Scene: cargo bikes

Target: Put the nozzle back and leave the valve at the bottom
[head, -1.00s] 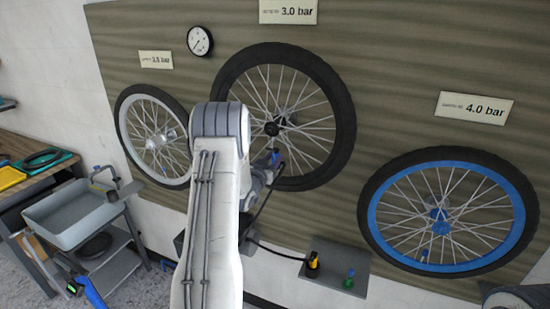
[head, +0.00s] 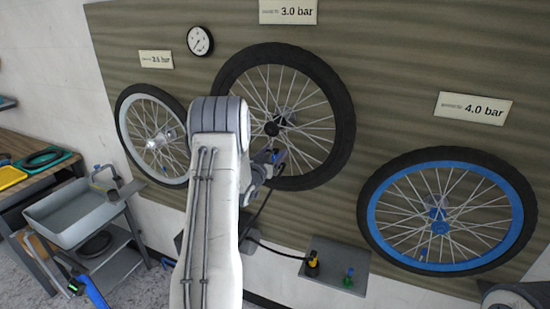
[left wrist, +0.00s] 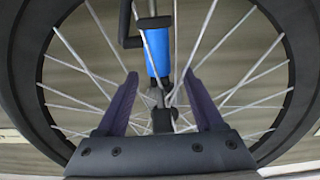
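The middle wheel (head: 340,125) has a black tyre and hangs on the board under the 3.0 bar sign. My left gripper (head: 276,158) is in front of its lower spokes, partly hidden by my own arm. In the left wrist view its two dark fingers (left wrist: 160,92) stand apart with nothing clamped between them. My right gripper is not seen.
A white-rimmed wheel (head: 124,128) hangs at left, a blue-rimmed wheel (head: 372,222) at right. A round gauge (head: 200,41) is above. A green piece (head: 348,277) stands on the dock. A grey basin (head: 60,236) is at left. A black hose (head: 274,248) runs to the dock.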

